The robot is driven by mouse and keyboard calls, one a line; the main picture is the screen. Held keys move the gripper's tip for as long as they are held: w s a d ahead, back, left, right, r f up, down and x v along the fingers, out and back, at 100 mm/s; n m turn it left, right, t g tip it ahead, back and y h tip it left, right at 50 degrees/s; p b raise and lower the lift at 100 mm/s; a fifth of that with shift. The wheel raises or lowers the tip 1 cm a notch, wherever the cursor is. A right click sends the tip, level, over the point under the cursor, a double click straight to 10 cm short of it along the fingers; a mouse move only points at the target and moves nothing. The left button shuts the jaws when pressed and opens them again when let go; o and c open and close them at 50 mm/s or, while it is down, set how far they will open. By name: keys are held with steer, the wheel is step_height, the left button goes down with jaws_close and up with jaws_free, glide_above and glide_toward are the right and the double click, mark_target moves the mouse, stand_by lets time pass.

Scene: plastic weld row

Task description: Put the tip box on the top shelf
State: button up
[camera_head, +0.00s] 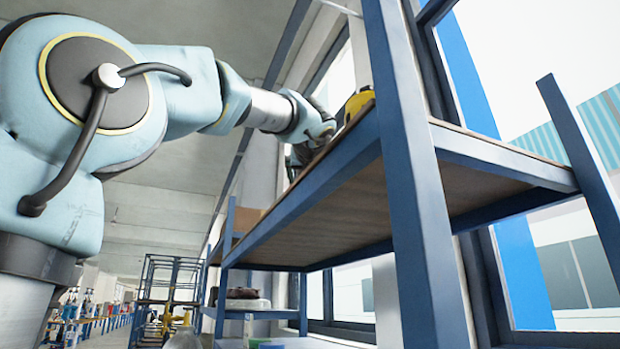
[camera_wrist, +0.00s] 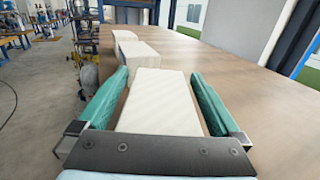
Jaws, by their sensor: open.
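In the wrist view, a cream-coloured box, which looks like the tip box (camera_wrist: 160,100), lies between the two green fingers of my gripper (camera_wrist: 159,78). The fingers stand open, one along each side of it, with a narrow gap visible on the right. The box appears to rest on the brown board of the top shelf (camera_wrist: 255,90); its underside is hidden. In the head view, my arm reaches up to the blue-framed top shelf (camera_head: 325,205), and its edge hides most of my gripper and the box.
Pale boxes (camera_wrist: 138,55) stand just beyond the box in the wrist view. A yellow object (camera_head: 357,104) sits on the shelf near my wrist. A blue upright post (camera_head: 410,170) stands at the shelf's near corner. The board is clear to the right of the box.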

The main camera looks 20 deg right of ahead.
steer(key=b+v, duration=0.4)
steer(key=v, duration=0.6)
steer(key=shift+s, duration=0.25)
steer(key=shift+s+a+b, duration=0.25)
steer(key=shift+s+b, duration=0.1)
steer(key=shift+s, duration=0.35)
